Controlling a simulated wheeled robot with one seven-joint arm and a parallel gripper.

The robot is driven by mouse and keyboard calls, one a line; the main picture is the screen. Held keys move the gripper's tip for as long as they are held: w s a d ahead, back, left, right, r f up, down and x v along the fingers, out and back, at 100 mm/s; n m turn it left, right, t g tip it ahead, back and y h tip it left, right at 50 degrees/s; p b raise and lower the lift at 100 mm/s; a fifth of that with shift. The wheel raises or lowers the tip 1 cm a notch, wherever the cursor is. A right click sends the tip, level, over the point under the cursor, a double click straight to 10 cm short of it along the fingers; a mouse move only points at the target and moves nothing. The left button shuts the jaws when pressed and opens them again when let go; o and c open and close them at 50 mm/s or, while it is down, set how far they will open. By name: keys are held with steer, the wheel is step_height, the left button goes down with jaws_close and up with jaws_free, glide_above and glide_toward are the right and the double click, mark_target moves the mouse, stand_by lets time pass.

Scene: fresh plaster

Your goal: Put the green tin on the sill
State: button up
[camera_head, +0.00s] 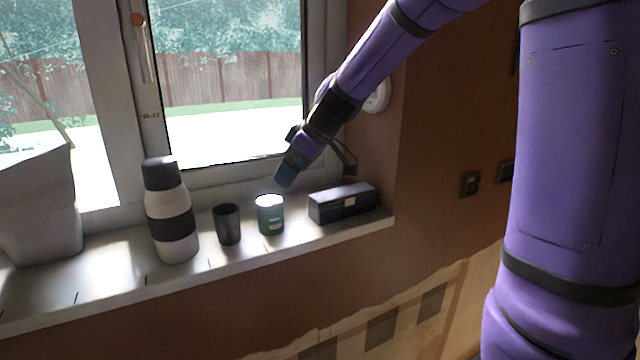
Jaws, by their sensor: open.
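The green tin (271,220) stands upright on the white window sill (200,275), between a dark cup and a black box. It has a pale top and a small light label. My gripper (318,176) is open and empty, above and to the right of the tin. Its left finger shows close to the tin's upper right in the picture. I cannot tell the exact gap in depth. The tin is apart from the fingers as far as I see.
The dark cup (227,225) is left of the tin, and a white and black bottle (171,215) is further left. The black box (342,204) is to the right. A grey pot (38,205) stands at the far left. The window is behind, and the sill ends at the right wall.

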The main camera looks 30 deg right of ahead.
steer(key=s+d+r+m+h, duration=0.1)
steer(key=s+m, duration=0.3)
steer(key=s, duration=1.1)
steer(key=s+d+r+m+h, duration=0.2)
steer(key=s+m, duration=0.3)
steer(key=s, duration=0.9)
steer(key=shift+s+d+r+t+h, duration=0.3)
steer(key=shift+s+r+h, duration=0.1)
steer(key=shift+r+h, duration=0.35)
steer(key=shift+f, duration=0.1)
